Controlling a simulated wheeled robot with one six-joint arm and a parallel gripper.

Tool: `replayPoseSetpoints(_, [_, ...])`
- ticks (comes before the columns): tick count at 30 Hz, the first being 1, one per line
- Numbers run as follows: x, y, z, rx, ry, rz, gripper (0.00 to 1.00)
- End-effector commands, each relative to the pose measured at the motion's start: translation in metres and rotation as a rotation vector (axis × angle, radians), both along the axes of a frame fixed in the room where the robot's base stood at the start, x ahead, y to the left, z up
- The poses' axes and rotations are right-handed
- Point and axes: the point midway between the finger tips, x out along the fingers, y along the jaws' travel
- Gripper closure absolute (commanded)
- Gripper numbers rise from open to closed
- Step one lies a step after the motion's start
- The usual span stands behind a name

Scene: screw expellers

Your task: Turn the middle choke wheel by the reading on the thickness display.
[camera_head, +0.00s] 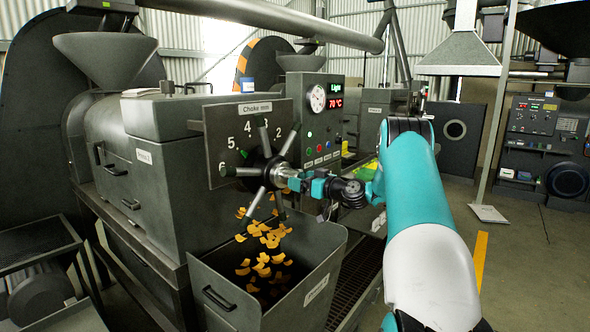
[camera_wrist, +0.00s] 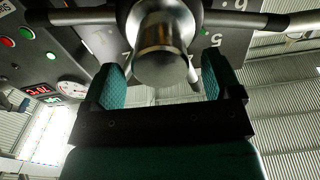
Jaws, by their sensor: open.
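In the wrist view, my gripper (camera_wrist: 165,85) is open, one green-padded finger on each side of the round hub end (camera_wrist: 160,65). Whether the pads touch it I cannot tell. The display panel (camera_head: 320,120) right of the plate shows small green lettering that looks like "Light" (camera_head: 336,87) above a red 70 °C.
An open bin (camera_head: 225,290) with orange flakes falling into it stands below the wheel. The grey press body (camera_head: 160,165) is at the left. The panel carries a round gauge (camera_head: 316,99) and several lit buttons. A control cabinet (camera_head: 541,140) and open floor lie at the right.

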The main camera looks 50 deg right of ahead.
Motion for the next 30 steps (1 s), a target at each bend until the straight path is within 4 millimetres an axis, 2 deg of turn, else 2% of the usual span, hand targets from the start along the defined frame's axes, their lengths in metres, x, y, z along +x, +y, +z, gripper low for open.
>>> replayPoseSetpoints(3, [0.019,0.002,0.003,0.000,0.000,0.002,0.16])
replayPoseSetpoints(6, [0.028,0.002,0.002,0.001,0.001,0.001,0.16])
replayPoseSetpoints(17, [0.034,0.003,0.000,0.001,0.000,-0.001,0.16])
replayPoseSetpoints(18, [0.034,0.003,0.000,0.001,0.000,-0.001,0.18])
replayPoseSetpoints(24, [0.034,0.002,0.000,0.001,0.000,-0.001,0.64])
replayPoseSetpoints(27, [0.034,0.002,0.000,0.001,0.000,-0.001,0.84])
replayPoseSetpoints(30, [0.035,0.004,0.000,0.003,0.000,0.001,0.84])
